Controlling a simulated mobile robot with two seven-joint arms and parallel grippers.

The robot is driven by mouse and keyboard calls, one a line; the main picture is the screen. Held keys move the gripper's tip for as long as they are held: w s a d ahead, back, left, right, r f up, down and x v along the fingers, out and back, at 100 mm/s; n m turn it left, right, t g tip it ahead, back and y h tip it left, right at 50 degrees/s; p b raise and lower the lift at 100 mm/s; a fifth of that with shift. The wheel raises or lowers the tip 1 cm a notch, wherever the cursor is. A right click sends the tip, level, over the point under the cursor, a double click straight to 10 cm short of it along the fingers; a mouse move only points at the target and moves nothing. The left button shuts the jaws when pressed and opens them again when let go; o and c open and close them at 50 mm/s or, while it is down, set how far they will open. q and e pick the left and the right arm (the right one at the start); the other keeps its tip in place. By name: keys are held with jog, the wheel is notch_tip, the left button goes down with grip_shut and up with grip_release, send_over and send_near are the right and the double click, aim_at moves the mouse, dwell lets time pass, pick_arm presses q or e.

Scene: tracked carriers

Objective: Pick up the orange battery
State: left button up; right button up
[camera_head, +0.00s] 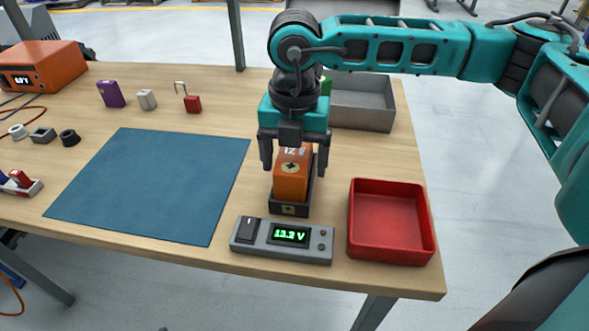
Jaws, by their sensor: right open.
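The orange battery (291,178) stands upright in a black holder (289,209) near the right part of the wooden table. My right gripper (293,165) points down over the battery, its two dark fingers open on either side of the battery's upper part. I cannot tell whether the fingers touch it. A grey meter (283,240) with a green display reading about 13.2 V sits just in front of the holder. My left gripper is not in view.
A red tray (391,222) stands right of the holder, and a grey bin (361,103) stands behind it. A blue mat (150,185) lies left. A purple block (111,94), a red padlock (192,103) and an orange device (43,68) are at the back left.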

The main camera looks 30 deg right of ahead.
jog(key=shift+f, duration=0.35)
jog(key=shift+c, duration=0.4)
grip_shut()
jog(key=shift+w+r, duration=0.1)
jog(key=shift+r, duration=0.1)
dwell(0.3)
